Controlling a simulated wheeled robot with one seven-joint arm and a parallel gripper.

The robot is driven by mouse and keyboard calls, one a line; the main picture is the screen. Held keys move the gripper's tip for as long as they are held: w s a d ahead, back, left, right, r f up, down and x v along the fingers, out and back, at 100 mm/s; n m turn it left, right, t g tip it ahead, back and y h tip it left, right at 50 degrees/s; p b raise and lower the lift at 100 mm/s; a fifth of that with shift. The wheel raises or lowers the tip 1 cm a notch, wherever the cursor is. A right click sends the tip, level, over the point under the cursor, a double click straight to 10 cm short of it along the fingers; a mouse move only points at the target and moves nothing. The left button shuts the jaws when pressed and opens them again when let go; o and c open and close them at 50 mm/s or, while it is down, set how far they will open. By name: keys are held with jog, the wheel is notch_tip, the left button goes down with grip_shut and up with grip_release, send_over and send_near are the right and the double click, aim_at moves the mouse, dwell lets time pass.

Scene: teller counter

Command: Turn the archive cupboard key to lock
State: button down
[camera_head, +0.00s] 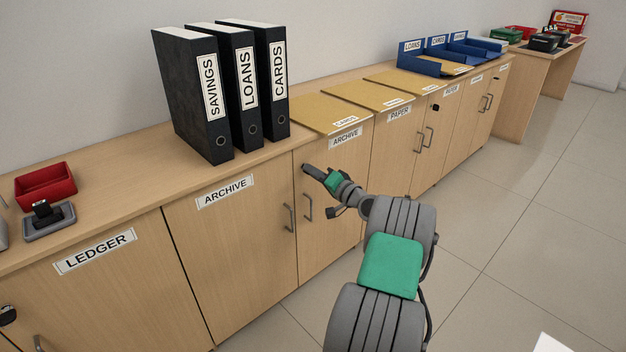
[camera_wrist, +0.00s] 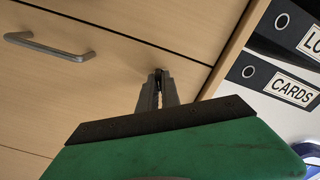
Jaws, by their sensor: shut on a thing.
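The archive cupboard (camera_head: 235,240) has two light wood doors, each with an ARCHIVE label and a grey bar handle. Both doors look closed. My gripper (camera_head: 306,168) is at the upper left of the right archive door (camera_head: 335,180), near the seam between the doors. In the wrist view my gripper (camera_wrist: 160,82) is shut at the door face, its two fingers close together around a small dark piece, the key (camera_wrist: 158,75). Most of the key and its lock are hidden by the fingers, so its angle cannot be told.
The handle (camera_head: 308,206) of the right archive door is just below my gripper. Ledger and paper cupboards stand on either side.

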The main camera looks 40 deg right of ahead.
jog(key=shift+n+b, duration=4.1)
jog(key=shift+n, duration=1.6)
jog(key=c, duration=1.6)
grip_release()
jog(key=shift+o, duration=0.2)
jog(key=s+p, duration=0.2)
jog(key=s, duration=0.5)
jog(key=shift+s, duration=0.4)
